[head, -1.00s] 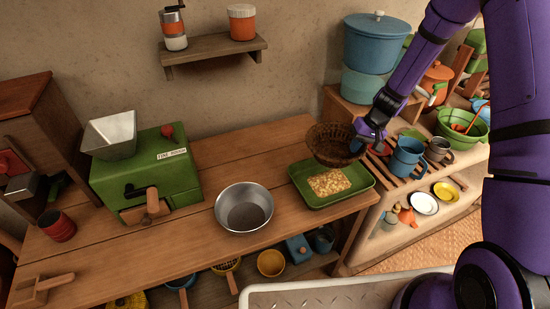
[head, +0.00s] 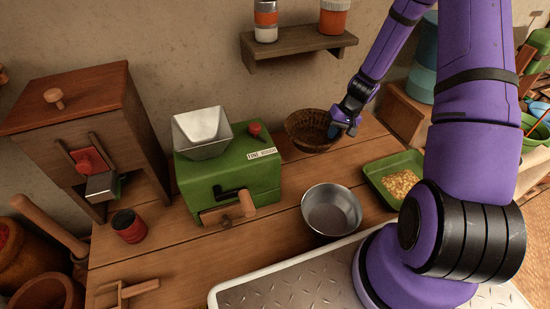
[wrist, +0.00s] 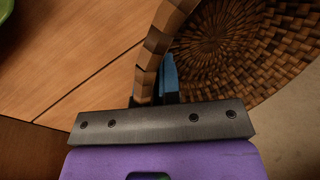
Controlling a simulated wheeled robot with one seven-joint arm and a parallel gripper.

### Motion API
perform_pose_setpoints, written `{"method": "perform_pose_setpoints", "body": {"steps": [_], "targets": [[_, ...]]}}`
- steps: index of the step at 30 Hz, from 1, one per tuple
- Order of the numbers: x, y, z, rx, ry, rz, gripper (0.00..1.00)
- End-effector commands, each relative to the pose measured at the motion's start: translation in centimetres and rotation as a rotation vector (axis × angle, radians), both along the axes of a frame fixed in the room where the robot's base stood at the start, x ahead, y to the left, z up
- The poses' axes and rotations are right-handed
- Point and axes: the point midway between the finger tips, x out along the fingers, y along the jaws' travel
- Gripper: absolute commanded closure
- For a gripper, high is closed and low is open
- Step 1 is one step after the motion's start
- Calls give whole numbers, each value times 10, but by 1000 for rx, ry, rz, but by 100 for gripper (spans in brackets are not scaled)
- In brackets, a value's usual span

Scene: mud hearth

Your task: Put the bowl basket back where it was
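The bowl basket (head: 308,132) is a brown woven bowl at the back of the wooden table, near the wall, just right of the green grinder (head: 228,170). My gripper (head: 338,130) is shut on its right rim. In the wrist view the basket (wrist: 235,45) fills the upper right, and its rim runs down to the blue fingers (wrist: 169,80); one finger shows inside the bowl and the other is hidden by the rim. The basket looks about level; I cannot tell whether it touches the table.
A steel bowl (head: 331,208) stands in front of the basket. A green tray (head: 375,172) with yellow pieces lies to the right, partly behind my arm. A wall shelf (head: 300,46) with jars hangs above. Bare table (head: 285,185) shows between grinder and steel bowl.

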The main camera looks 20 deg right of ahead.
Motion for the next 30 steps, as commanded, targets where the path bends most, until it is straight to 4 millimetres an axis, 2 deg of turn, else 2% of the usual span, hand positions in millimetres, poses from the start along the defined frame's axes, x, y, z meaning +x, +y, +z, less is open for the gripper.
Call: {"method": "perform_pose_setpoints", "body": {"steps": [5, 12, 20, 27, 30], "targets": [[-3, -3, -13, 3, 3, -9, 100], [-3, -3, -49, 3, 2, -8, 100], [-2, -3, -65, 1, 0, -7, 100], [-2, -3, -94, 2, 1, -8, 100], [-2, -3, -101, 1, 0, -7, 100]]}}
